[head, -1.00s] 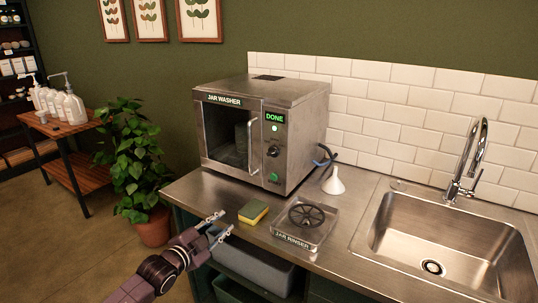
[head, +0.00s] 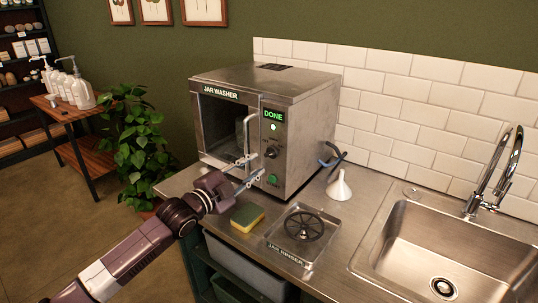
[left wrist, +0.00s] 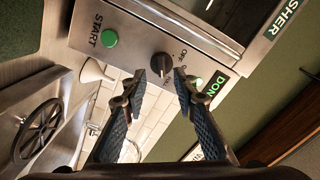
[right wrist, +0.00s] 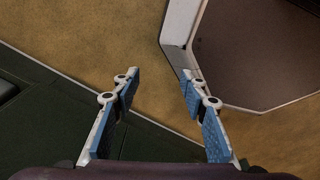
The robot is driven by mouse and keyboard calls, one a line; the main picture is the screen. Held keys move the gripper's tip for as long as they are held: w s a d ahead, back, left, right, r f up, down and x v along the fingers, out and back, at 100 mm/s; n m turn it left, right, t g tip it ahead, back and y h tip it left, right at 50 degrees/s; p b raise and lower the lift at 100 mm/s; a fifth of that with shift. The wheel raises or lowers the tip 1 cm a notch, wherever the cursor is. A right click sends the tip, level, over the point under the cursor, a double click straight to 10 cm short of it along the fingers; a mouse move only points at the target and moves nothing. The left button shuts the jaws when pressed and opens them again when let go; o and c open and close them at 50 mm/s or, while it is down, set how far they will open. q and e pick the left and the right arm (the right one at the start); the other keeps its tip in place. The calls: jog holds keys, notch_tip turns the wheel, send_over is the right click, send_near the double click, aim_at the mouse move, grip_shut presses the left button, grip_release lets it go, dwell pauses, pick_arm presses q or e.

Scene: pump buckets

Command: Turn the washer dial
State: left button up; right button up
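The jar washer (head: 262,125) is a steel box on the counter with a lit DONE display (head: 272,115). Its dark dial (head: 271,152) sits on the right panel above a green START button (head: 273,179). My left gripper (head: 256,168) is in front of the panel, a little below and left of the dial. In the left wrist view its fingers (left wrist: 168,75) are open, with the dial (left wrist: 161,64) in line with the gap between the fingertips, apparently not touched. My right gripper (right wrist: 158,78) is open and empty, over the floor, outside the head view.
A yellow-green sponge (head: 247,217) and the jar rinser (head: 300,232) lie on the counter in front of the washer. A white funnel (head: 339,187) and the sink (head: 440,245) are to the right. A potted plant (head: 140,150) stands left.

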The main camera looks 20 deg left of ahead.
aim_at(268, 155)
pick_arm(q)
jog(key=x, duration=0.3)
jog(key=shift+w+r+p, duration=0.1)
jog(key=shift+r+p, duration=0.25)
jog(key=shift+p, duration=0.05)
jog(key=shift+w+d+f, duration=0.15)
jog(key=shift+w+d, duration=0.05)
jog(key=shift+w, duration=0.25)
jog(key=shift+w+d+f, duration=0.1)
jog(key=shift+w+d, duration=0.1)
jog(key=shift+w, duration=0.25)
jog(key=shift+w+d, duration=0.1)
jog(key=shift+w, duration=0.25)
jog(key=c, duration=0.7)
grip_shut()
pick_arm(e)
jog(key=shift+s+r, duration=0.6)
jog(key=shift+r, duration=0.05)
